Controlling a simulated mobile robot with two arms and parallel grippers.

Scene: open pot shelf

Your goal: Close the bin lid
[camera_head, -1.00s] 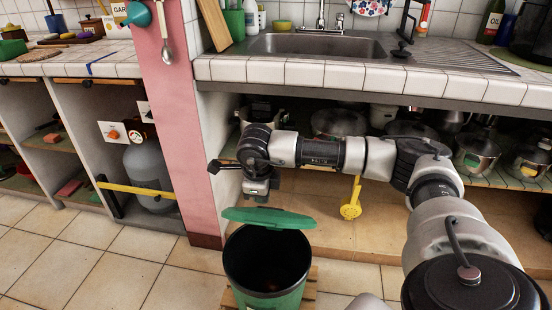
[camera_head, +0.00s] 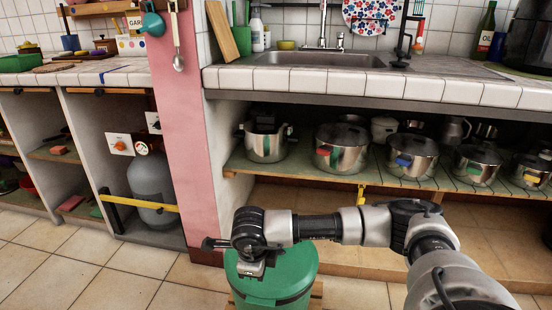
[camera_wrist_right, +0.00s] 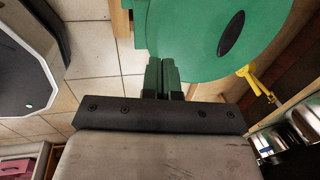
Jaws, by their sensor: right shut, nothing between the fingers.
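The green bin (camera_head: 275,299) stands on the floor in front of the shelf in the head view. Its round green lid (camera_head: 298,262) lies flat over the opening, and no dark interior shows. In the right wrist view the lid (camera_wrist_right: 205,30) fills the top, with a dark oval at its middle. My right gripper (camera_head: 252,271) is low at the lid's left side, partly covering it. In the wrist view my right gripper (camera_wrist_right: 164,66) is shut and empty, close to the lid's edge; I cannot tell whether it touches. My left gripper is not in view.
Several steel pots (camera_head: 341,150) stand on the open shelf (camera_head: 300,176) behind. A grey gas cylinder (camera_head: 150,184) with a yellow bar stands left of the pink pillar (camera_head: 190,150). A yellow thing (camera_wrist_right: 256,84) shows beside the lid. Tiled floor (camera_head: 90,270) is free at left.

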